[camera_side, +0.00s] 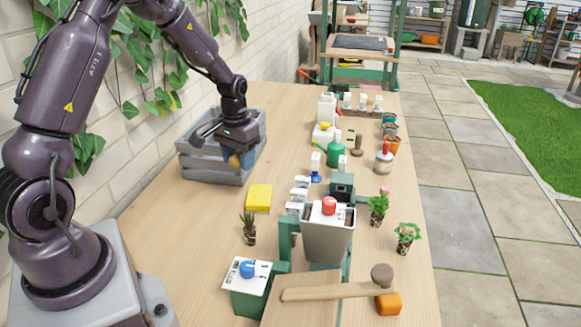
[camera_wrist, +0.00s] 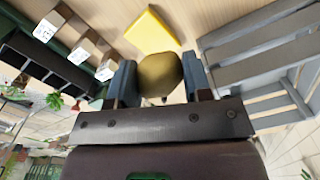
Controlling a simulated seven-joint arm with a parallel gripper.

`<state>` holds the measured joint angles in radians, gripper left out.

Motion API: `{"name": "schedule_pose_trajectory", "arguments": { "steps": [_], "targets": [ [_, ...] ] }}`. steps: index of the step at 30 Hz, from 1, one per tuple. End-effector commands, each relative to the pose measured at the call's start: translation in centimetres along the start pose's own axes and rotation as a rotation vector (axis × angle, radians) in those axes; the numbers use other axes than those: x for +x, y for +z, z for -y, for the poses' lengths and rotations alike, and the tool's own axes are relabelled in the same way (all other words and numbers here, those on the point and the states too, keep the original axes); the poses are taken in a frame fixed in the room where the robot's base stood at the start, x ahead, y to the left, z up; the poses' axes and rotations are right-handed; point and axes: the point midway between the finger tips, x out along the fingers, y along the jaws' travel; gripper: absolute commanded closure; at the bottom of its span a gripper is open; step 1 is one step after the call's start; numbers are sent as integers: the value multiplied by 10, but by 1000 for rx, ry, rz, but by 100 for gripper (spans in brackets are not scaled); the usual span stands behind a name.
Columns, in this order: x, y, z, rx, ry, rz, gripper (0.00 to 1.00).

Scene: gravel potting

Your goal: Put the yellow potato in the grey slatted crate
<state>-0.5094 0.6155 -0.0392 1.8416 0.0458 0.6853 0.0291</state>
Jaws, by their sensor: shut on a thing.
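The yellow potato (camera_wrist: 160,75) is held between the two fingers of my gripper (camera_wrist: 160,82) in the wrist view. In the side view my gripper (camera_side: 240,158) is at the front right side of the grey slatted crate (camera_side: 205,168), and the potato (camera_side: 234,161) shows partly, half hidden by the fingers. In the wrist view the crate (camera_wrist: 262,45) lies to the right of the gripper, apart from the potato. The side view does not make clear whether the potato is over the crate's rim or just in front of it.
A yellow block (camera_side: 259,198) lies on the table in front of the crate. A small spiky plant (camera_side: 248,229) stands nearer. A grey hopper machine (camera_side: 328,232), a green watering can (camera_side: 336,154) and several bottles stand to the right. The wall is close behind the crate.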

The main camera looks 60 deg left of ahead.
Motion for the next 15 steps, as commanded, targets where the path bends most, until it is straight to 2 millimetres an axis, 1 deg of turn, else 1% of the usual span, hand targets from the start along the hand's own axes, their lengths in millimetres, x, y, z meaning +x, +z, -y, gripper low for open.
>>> {"name": "schedule_pose_trajectory", "arguments": {
  "steps": [1,4,5,15],
  "targets": [
    [0,-7,3,4,0,-2,79],
    [3,-19,3,22,0,-1,79],
    [5,-23,3,26,0,0,79],
    [36,-90,7,27,0,0,79]
  ]
}}
